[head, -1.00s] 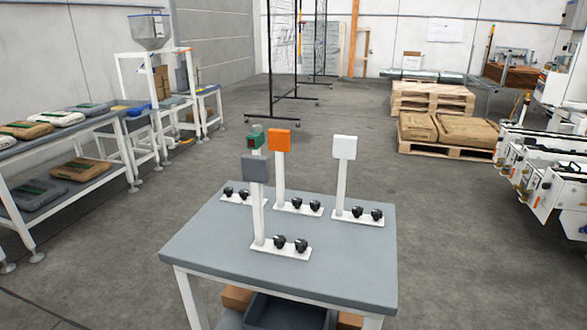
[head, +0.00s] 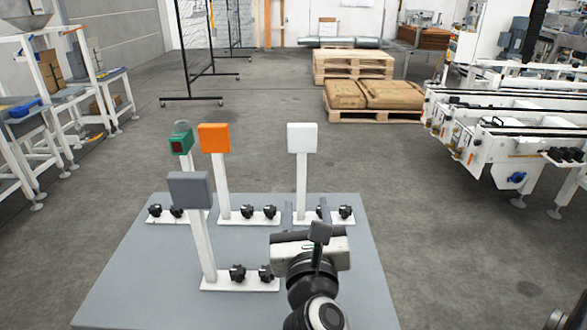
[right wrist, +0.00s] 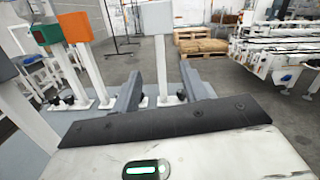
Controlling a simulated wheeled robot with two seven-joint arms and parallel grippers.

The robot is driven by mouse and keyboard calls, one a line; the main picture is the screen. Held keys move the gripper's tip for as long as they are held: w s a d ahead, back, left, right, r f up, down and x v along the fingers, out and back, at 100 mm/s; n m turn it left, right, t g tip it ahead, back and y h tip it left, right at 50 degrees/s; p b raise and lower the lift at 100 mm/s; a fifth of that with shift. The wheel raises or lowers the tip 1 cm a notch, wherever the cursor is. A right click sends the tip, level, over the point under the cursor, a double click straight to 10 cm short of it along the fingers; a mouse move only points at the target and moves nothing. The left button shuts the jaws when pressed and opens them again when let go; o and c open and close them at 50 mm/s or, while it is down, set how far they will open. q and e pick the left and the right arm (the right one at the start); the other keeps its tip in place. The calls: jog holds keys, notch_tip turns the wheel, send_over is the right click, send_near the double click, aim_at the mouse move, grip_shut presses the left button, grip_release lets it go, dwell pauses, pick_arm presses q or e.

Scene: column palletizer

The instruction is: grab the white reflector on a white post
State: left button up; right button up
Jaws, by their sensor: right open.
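The white reflector (head: 302,137) is a square plate on top of an upright white post (head: 301,180), at the back right of the grey table (head: 120,290). My right gripper (head: 305,208) is open and low over the table, its two fingers pointing toward the post. In the right wrist view the white reflector (right wrist: 156,18) is above the gap between the fingers (right wrist: 162,78), and its post (right wrist: 162,60) shows between them, with nothing gripped. I cannot tell how far the fingertips reach past the post. My left gripper is not in view.
An orange reflector (head: 214,138), a grey one (head: 189,190) and a green sensor (head: 180,141) stand on posts to the left. Black knobs (head: 345,212) sit on the white post bases. Stacked pallets (head: 352,65) and a conveyor (head: 500,130) are beyond the table.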

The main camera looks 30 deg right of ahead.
jog(key=w+m+g, duration=0.1)
jog(key=w+m, duration=0.1)
jog(key=p, duration=0.1)
send_near(302, 169)
jog(key=x, duration=0.5)
jog(key=shift+r, duration=0.15)
jog(key=shift+x, duration=3.05)
grip_shut()
